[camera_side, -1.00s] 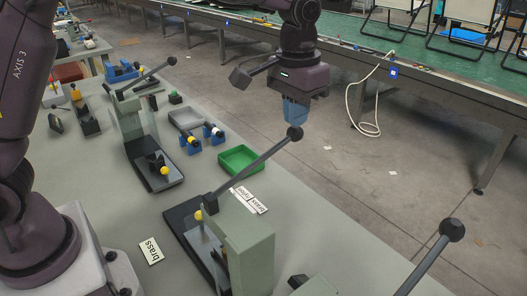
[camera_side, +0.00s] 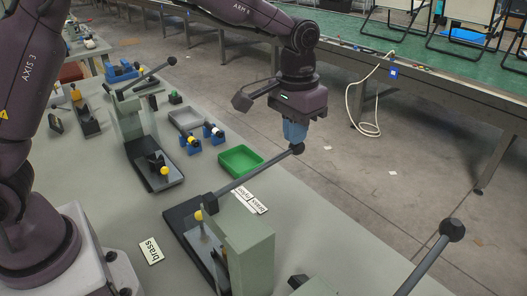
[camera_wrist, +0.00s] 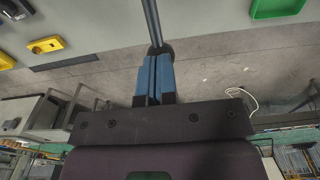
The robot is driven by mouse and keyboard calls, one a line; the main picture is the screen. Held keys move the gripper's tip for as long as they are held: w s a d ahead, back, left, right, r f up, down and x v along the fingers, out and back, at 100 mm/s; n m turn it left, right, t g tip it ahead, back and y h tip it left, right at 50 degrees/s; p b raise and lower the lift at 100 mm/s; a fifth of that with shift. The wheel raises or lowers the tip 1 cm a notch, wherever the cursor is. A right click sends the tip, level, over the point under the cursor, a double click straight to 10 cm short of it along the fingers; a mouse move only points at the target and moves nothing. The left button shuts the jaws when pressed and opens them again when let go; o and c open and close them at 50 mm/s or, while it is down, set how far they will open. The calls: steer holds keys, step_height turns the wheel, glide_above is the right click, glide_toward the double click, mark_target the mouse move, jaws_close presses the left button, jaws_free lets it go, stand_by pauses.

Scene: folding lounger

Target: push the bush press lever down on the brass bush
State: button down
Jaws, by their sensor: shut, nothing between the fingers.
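The bush press (camera_side: 248,246) is a pale green block with a dark base at the front of the grey bench. Its dark lever (camera_side: 255,173) slants up to the right and ends in a black ball knob (camera_side: 297,148). My gripper (camera_side: 294,140) is shut with blue fingers, and its tips are at the knob from above, seemingly touching it. The wrist view shows the blue fingers (camera_wrist: 155,75) closed together, with the lever (camera_wrist: 152,22) running away beyond them. The brass bush cannot be made out; the press body hides much of the work area.
A green tray (camera_side: 240,160) lies behind the lever. A second press (camera_side: 135,118) with its own raised lever stands farther back. Another lever (camera_side: 432,258) rises at the lower right. The bench edge runs under my gripper.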

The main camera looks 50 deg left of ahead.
steer(key=shift+w+f, duration=0.1)
steer(key=shift+f, duration=3.05)
steer(key=shift+s+r, duration=0.2)
steer(key=shift+r, duration=4.85)
step_height(320, 180, up, 7)
steer(key=shift+s, duration=0.1)
